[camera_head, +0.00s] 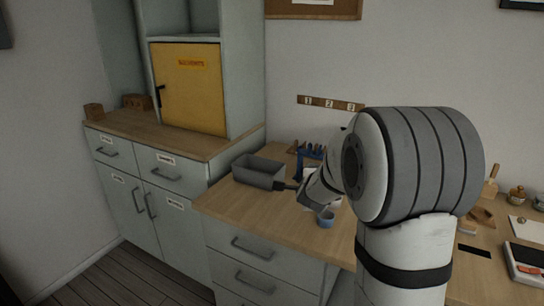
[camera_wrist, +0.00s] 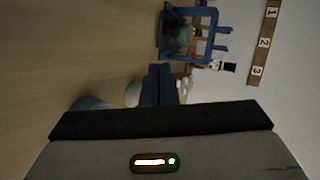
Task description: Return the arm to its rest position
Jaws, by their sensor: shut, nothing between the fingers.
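My arm reaches out over the wooden bench (camera_head: 235,214) in the head view, and its white links fill the right middle of that view. My gripper (camera_head: 279,186) is small and dark there, just at the right end of a grey open bin (camera_head: 252,181); I cannot tell whether it touches the bin. In the wrist view my gripper (camera_wrist: 160,70) is shut, its dark fingers side by side with nothing held. A blue cup (camera_head: 326,220) stands on the bench below the wrist. Part of the bench beyond is hidden by my arm.
A blue rack (camera_head: 312,151) stands at the back of the bench; it also shows in the wrist view (camera_wrist: 222,30). A cabinet with a closed yellow door (camera_head: 192,88) rises at the left. Jars, a notebook and a tray lie at the right. The front left bench is clear.

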